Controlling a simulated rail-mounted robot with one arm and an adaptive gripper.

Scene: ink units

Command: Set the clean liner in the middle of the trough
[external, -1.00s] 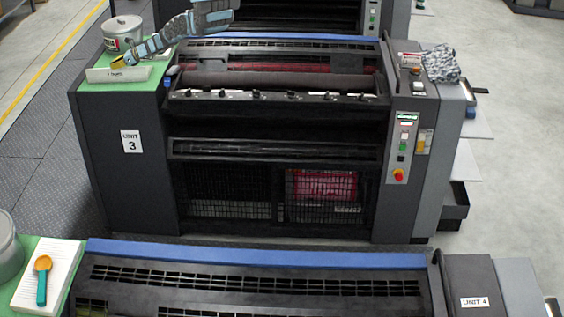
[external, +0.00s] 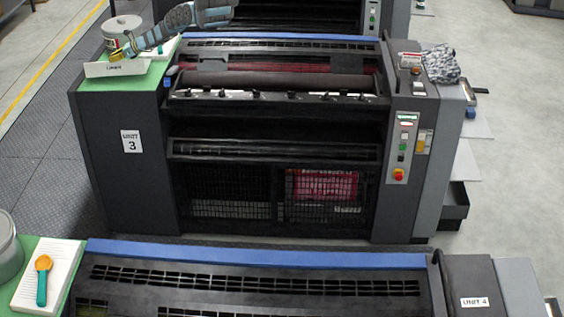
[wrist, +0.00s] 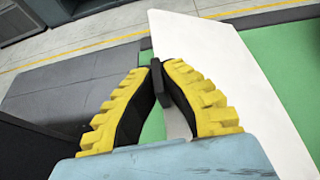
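In the external view, my gripper (external: 116,56) is at the green top of unit 3, partly hidden behind a white piece labelled LINER (external: 116,69). A large white flat piece (wrist: 235,80) lies beyond and below my fingers in the wrist view; I cannot tell if it is the liner. The trough seems to be the long reddish channel (external: 290,69) across the top of unit 3.
A grey tin (external: 121,27) stands behind my gripper on the green top (external: 110,84). A crumpled cloth (external: 440,63) lies at the right of unit 3. In front, unit 4 carries a notepad (external: 62,262) with an orange and teal scoop (external: 42,277).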

